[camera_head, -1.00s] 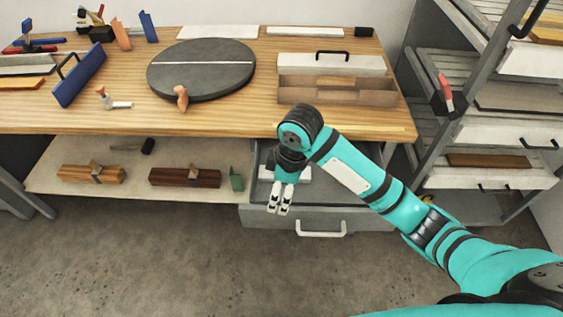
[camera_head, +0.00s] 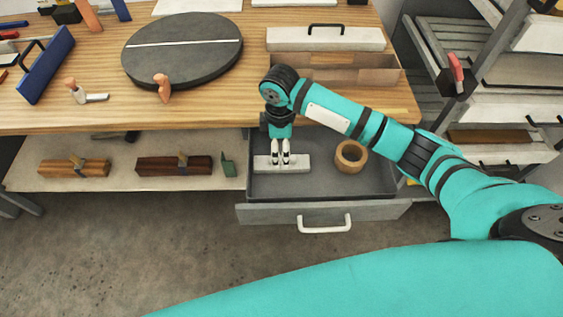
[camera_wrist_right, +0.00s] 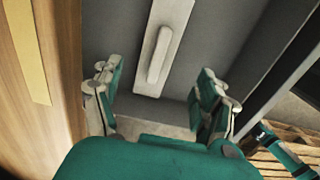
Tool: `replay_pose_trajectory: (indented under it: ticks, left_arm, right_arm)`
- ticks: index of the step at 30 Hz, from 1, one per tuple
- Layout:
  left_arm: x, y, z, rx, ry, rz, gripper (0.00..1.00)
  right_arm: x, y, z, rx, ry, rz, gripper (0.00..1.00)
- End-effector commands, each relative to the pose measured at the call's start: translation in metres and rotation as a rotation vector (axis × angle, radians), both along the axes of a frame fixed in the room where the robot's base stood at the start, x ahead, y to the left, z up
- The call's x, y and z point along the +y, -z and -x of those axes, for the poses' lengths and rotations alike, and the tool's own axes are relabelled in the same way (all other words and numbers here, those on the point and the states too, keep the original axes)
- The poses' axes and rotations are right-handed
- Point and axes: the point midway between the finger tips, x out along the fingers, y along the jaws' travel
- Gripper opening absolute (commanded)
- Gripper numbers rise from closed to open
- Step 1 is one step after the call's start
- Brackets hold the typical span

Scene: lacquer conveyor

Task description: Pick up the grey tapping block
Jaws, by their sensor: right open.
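The pale grey tapping block (camera_head: 301,165) lies flat in the left part of the open drawer (camera_head: 325,191). In the right wrist view the block (camera_wrist_right: 181,20) is a long bar with a narrow raised grip on top, ahead of the fingers. My right gripper (camera_head: 280,160) points down over the block and hides its middle in the head view. In the right wrist view this gripper (camera_wrist_right: 156,75) is open, its fingers apart on either side of the block's line, with nothing held. I cannot tell how high the fingertips are above the block. My left gripper is not in view.
A wooden ring (camera_head: 351,156) lies in the drawer right of the block. The workbench edge (camera_head: 200,122) overhangs the drawer's back. Wooden planes (camera_head: 174,165) and a green piece (camera_head: 227,164) sit on the shelf to the left. A shelving rack (camera_head: 500,110) stands at the right.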

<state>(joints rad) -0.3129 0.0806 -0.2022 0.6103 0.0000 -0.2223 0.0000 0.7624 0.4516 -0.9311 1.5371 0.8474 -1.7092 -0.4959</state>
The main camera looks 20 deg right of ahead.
Motion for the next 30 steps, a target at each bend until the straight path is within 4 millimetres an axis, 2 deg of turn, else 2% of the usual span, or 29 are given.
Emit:
replay_pose_trajectory:
  ticks: [3, 7, 15, 24, 25, 30]
  left_arm:
    - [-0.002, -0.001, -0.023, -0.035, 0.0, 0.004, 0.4]
    - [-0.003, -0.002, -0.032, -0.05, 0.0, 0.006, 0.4]
    - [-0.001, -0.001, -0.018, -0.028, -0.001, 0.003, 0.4]
    - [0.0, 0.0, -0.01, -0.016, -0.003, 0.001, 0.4]
    - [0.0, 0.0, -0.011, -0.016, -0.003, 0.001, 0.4]
    - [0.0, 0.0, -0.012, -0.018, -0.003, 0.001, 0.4]
  right_arm:
    - [0.0, 0.009, 0.0, 0.0, -0.001, -0.001, 0.75]
    - [-0.001, 0.018, 0.0, 0.002, 0.0, 0.0, 0.75]
    - [-0.005, 0.056, -0.003, 0.001, 0.0, 0.001, 0.75]
    - [-0.005, 0.062, -0.003, -0.001, -0.001, -0.001, 0.75]
    - [-0.005, 0.062, -0.003, -0.001, -0.001, -0.001, 0.74]
    - [-0.005, 0.062, -0.003, -0.001, -0.001, -0.001, 0.51]
